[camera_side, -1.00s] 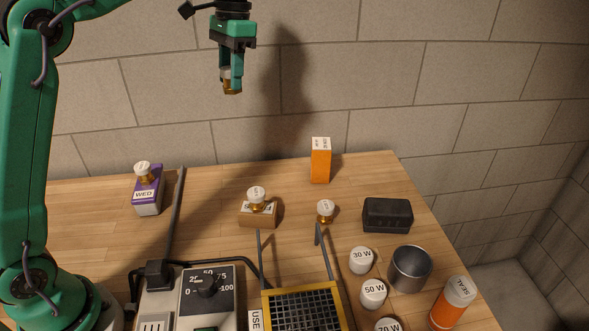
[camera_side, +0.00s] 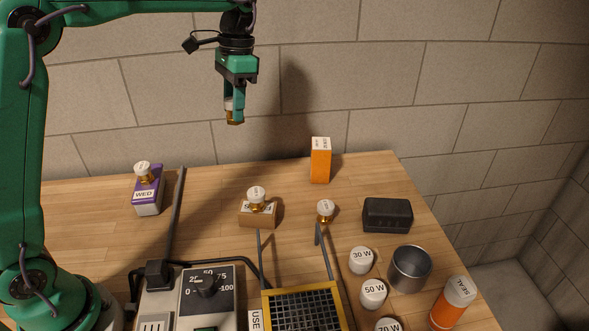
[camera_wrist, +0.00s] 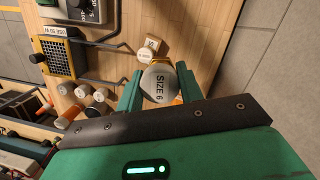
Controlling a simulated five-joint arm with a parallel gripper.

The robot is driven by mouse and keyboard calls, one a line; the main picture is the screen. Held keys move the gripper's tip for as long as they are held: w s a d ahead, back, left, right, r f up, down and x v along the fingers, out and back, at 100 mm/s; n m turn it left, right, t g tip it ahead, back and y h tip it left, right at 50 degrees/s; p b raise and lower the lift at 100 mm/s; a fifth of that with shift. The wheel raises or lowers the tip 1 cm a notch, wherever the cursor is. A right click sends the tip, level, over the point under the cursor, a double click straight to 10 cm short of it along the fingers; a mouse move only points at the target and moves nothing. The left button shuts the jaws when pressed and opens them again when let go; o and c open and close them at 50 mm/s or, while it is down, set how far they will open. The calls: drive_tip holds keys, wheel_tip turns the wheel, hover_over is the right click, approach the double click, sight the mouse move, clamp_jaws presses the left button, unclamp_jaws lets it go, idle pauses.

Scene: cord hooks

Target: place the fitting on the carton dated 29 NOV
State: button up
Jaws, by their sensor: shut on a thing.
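My gripper (camera_side: 234,112) is shut on a brass fitting (camera_side: 235,119) with a pale cap, held in the air above the back of the bench. In the wrist view the fitting's cap (camera_wrist: 159,83) reads SIZE 6. An orange carton (camera_side: 320,166) stands upright at the back, right of my gripper, with nothing on it; its label is too small to read. A brown carton (camera_side: 263,219) has another white-capped fitting (camera_side: 256,198) on top. A purple carton (camera_side: 147,195) at left reads WED and also bears a fitting (camera_side: 143,171). No 29 NOV date is legible.
A black case (camera_side: 387,215), a metal cup (camera_side: 410,269), several labelled white caps and a SEAL bottle (camera_side: 453,302) are at right. A dial unit (camera_side: 207,290) and yellow-framed grille (camera_side: 303,311) fill the front.

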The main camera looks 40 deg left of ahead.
drive_tip(key=s+d+f+m, duration=0.2)
drive_tip(key=s+f+m, duration=0.1)
drive_tip(key=s+f, duration=0.6)
wheel_tip(320, 180, down, 5)
drive_tip(key=shift+d+r, duration=0.1)
drive_tip(key=shift+d, duration=0.2)
drive_tip(key=w+a+f, duration=0.1)
drive_tip(key=a+f, duration=0.1)
drive_tip(key=a, duration=0.1)
drive_tip(key=w+a+f, duration=0.2)
drive_tip(key=a, duration=0.2)
drive_tip(key=w+a+f, duration=0.1)
drive_tip(key=a+f, duration=0.2)
drive_tip(key=a, duration=0.1)
drive_tip(key=shift+w, duration=0.15)
drive_tip(key=shift+f, duration=0.1)
drive_tip(key=shift+f, duration=1.7)
drive_tip(key=shift+f, duration=0.15)
